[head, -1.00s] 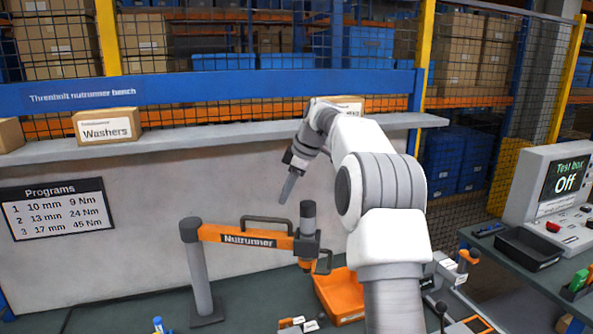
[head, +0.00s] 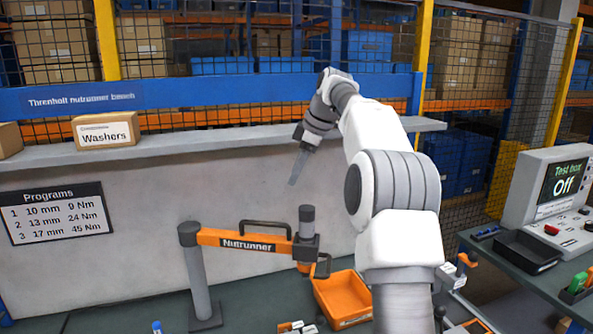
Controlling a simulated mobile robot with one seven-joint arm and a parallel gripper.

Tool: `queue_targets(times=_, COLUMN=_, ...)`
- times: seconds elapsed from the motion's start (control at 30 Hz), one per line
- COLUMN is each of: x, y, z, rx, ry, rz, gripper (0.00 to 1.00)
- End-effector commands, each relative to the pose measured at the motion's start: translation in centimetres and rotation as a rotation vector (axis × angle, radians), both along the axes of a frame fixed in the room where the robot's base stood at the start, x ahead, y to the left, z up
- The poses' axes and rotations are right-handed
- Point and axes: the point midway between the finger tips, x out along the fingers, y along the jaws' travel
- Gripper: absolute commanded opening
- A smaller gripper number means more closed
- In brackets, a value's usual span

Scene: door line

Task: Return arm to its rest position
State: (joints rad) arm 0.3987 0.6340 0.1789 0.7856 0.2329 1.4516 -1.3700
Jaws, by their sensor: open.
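My arm (head: 395,185) rises from the bottom centre-right of the head view, with its white and grey links bent over at the top. My gripper (head: 295,183) hangs at the arm's far end, pointing down and slightly left. It is above the orange nutrunner arm and in front of the grey back panel. It is open, and nothing shows in it. It looks clear of the bench things.
The orange nutrunner (head: 250,243) on its grey post stands below my gripper. An orange bin (head: 343,298) sits on the bench beside it. A shelf (head: 180,145) with a Washers box (head: 105,131) runs behind. A test box (head: 556,195) reading Off stands at right.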

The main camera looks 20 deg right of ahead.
Motion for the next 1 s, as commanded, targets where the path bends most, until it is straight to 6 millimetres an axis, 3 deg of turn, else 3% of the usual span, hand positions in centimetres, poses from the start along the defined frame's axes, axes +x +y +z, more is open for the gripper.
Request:
queue_targets(times=0.3, x=0.0, y=0.1, z=0.0, rx=-0.001, ry=0.001, rz=-0.001, gripper=0.5)
queue_targets(times=0.47, x=-1.1, y=1.2, z=0.7, rx=-0.005, ry=0.01, rz=-0.037, gripper=0.5)
queue_targets(times=0.67, x=-4.5, y=4.2, z=2.2, rx=-0.011, ry=0.034, rz=-0.153, gripper=0.5)
queue_targets(times=1.0, x=-12.2, y=8.3, z=3.0, rx=-0.006, ry=0.053, rz=-0.383, gripper=0.5)
